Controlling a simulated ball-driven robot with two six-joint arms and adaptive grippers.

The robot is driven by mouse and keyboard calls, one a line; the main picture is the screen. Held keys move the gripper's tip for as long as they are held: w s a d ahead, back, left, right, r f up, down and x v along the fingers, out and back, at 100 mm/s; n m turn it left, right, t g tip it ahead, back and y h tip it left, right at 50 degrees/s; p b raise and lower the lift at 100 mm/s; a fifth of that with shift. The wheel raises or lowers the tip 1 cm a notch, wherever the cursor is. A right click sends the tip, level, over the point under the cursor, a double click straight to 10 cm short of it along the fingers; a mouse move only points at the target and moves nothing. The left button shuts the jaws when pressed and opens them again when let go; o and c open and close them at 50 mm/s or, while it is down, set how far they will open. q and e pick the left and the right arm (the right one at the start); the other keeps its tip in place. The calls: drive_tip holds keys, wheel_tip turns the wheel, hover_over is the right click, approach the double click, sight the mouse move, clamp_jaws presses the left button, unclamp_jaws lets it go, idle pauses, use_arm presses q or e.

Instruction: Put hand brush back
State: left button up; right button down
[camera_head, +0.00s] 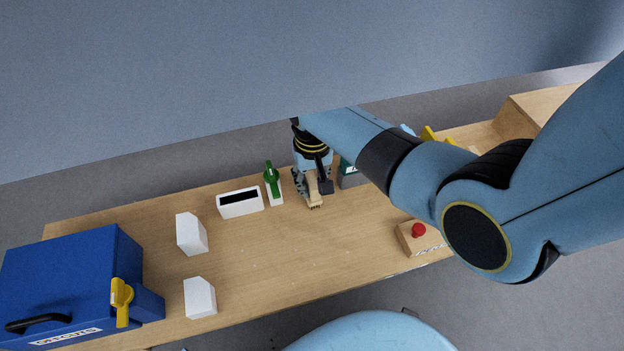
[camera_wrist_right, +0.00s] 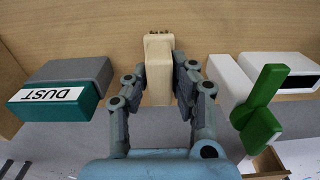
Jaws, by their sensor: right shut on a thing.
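The hand brush (camera_head: 313,194), a pale wooden piece with short bristles at one end, is at the back middle of the table in the head view. My right gripper (camera_head: 312,180) is shut on it from above. In the right wrist view, the two fingers of the right gripper (camera_wrist_right: 158,85) press on both sides of the brush (camera_wrist_right: 159,55), with the bristle end pointing away. I cannot tell whether the brush touches the table. My left gripper is not in view.
A teal and grey box labelled DUST (camera_wrist_right: 60,92) stands beside the gripper. On the other side are a green-handled white holder (camera_head: 272,182) and a slotted white box (camera_head: 240,203). White blocks (camera_head: 191,233), a blue case (camera_head: 70,280) and a red button (camera_head: 418,230) stand farther off. The table middle (camera_head: 290,250) is clear.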

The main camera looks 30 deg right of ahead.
drive_tip(key=c, duration=1)
unclamp_jaws()
drive_tip(key=shift+c, duration=0.2)
